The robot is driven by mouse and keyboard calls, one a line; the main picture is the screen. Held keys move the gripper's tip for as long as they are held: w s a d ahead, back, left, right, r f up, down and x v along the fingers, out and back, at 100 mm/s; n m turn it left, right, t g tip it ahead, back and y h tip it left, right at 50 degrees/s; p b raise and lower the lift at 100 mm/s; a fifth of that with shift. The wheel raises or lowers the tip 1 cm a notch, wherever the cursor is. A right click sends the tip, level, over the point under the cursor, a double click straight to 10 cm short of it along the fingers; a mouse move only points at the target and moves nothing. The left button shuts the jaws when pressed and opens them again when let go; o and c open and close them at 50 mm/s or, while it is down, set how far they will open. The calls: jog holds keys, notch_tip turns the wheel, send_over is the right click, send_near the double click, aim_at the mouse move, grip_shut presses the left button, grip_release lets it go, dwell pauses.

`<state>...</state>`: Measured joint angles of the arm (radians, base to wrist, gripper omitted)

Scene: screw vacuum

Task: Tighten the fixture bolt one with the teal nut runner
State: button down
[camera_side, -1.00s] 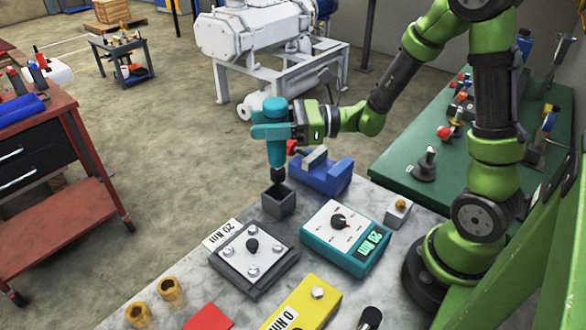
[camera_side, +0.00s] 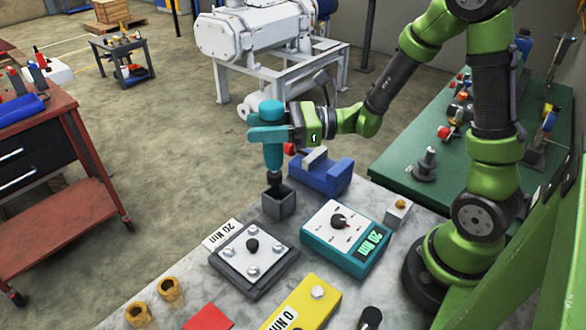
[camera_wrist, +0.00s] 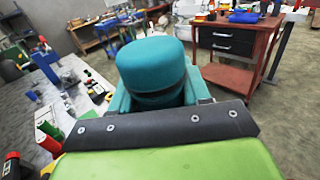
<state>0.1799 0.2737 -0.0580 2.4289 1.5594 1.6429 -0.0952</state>
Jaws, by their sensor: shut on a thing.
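My gripper (camera_side: 292,128) is shut on the teal nut runner (camera_side: 266,137). The runner is upright with its dark socket end pointing down, just above or at the opening of the dark grey square holder (camera_side: 279,202); I cannot tell if the tip is inside. In the wrist view the runner's teal top (camera_wrist: 152,68) fills the middle and hides what is below. Which bolt is number one cannot be told.
A teal controller box (camera_side: 345,238) reading 20 Nm stands right of the fixture. A blue vise (camera_side: 321,173) is behind the holder. A yellow box (camera_side: 303,302), a red pad (camera_side: 208,318) and brass sockets (camera_side: 169,289) lie in front.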

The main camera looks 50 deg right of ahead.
jog(key=s+a+n+g+y, duration=0.2)
jog(key=a+n+g+y, duration=0.1)
jog(key=a, duration=0.6)
jog(key=shift+s+a+r+n+g, duration=0.2)
jog(key=shift+a+n+g, duration=0.3)
jog(key=shift+g, duration=0.7)
jog(key=shift+d+f, duration=0.1)
